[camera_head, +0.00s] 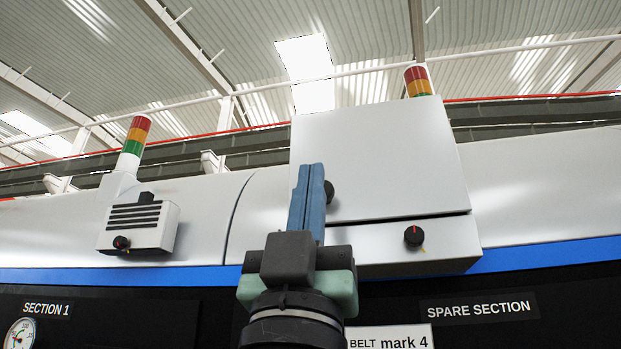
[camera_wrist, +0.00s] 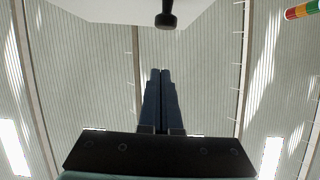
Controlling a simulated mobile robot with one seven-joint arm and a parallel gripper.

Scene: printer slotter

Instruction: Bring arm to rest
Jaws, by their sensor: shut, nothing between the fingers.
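My gripper (camera_head: 310,172) is raised upright in front of the machine in the head view, its two blue fingers together and pointing up. Nothing is between the fingers. The fingers also show shut in the wrist view (camera_wrist: 160,74), against the ceiling. Behind the fingers in the head view stands a large white box (camera_head: 390,150), and a black knob (camera_head: 329,191) on it is partly hidden by them. A black knob (camera_wrist: 166,20) shows in the wrist view beyond the fingertips. I cannot tell whether the fingers touch the box.
A smaller vented box (camera_head: 138,227) is at the left. Signal lights (camera_head: 136,140) and (camera_head: 418,80) stand above. Signs read "SECTION 1" (camera_head: 46,308) and "SPARE SECTION" (camera_head: 478,308).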

